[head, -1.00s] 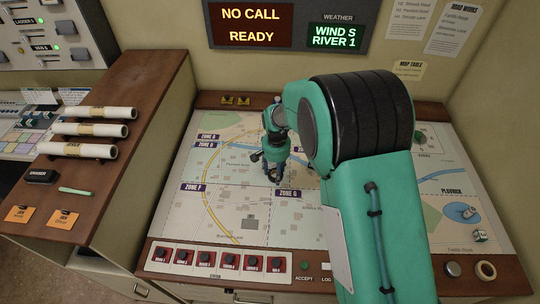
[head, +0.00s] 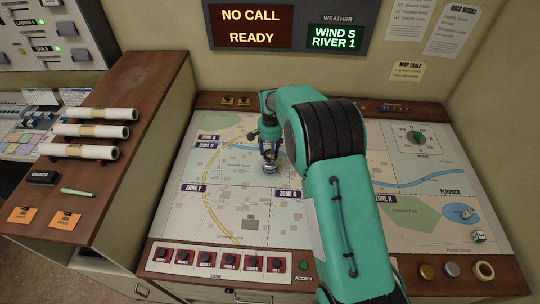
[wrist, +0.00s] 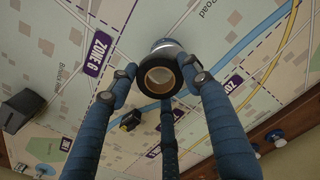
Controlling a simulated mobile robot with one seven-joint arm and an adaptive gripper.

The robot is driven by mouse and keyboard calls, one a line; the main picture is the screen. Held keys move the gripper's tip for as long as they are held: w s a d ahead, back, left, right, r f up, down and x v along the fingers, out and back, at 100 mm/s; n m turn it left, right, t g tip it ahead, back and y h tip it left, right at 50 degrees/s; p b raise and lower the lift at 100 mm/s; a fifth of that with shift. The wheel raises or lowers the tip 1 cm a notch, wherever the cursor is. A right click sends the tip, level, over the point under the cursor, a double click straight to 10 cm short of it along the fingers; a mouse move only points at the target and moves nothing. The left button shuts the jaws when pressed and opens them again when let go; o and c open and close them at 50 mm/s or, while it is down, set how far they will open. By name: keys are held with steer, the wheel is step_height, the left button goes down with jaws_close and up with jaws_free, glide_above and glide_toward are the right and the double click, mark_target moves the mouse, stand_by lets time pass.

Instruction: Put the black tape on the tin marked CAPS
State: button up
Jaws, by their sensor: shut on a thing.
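The black tape (wrist: 159,76), a dark roll with a tan core, sits between the fingertips of my gripper (wrist: 160,82) in the wrist view. My gripper (head: 269,150) is shut on it over the map, near the middle left in the head view. Just beyond the roll in the wrist view is a pale, silvery round thing (wrist: 166,46), partly hidden by the roll. It also shows below my fingers in the head view (head: 269,170). It may be a tin; no CAPS marking can be read. I cannot tell whether roll and round thing touch.
A small die-like block (head: 479,236) stands on the map. Paper rolls (head: 95,130) lie at left.

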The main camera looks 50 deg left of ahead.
mark_target(270, 151)
steer(key=shift+w+a, duration=0.4)
steer(key=shift+a, duration=0.25)
steer(key=shift+f, duration=0.15)
steer(key=shift+f+p, duration=0.3)
steer(key=shift+f, duration=1.35)
steer(key=shift+f, duration=0.2)
steer(key=o, duration=1.2)
steer(key=shift+c, duration=0.2)
steer(key=shift+r, duration=0.25)
steer(key=shift+r+b, duration=0.5)
steer(key=shift+r, duration=5.45)
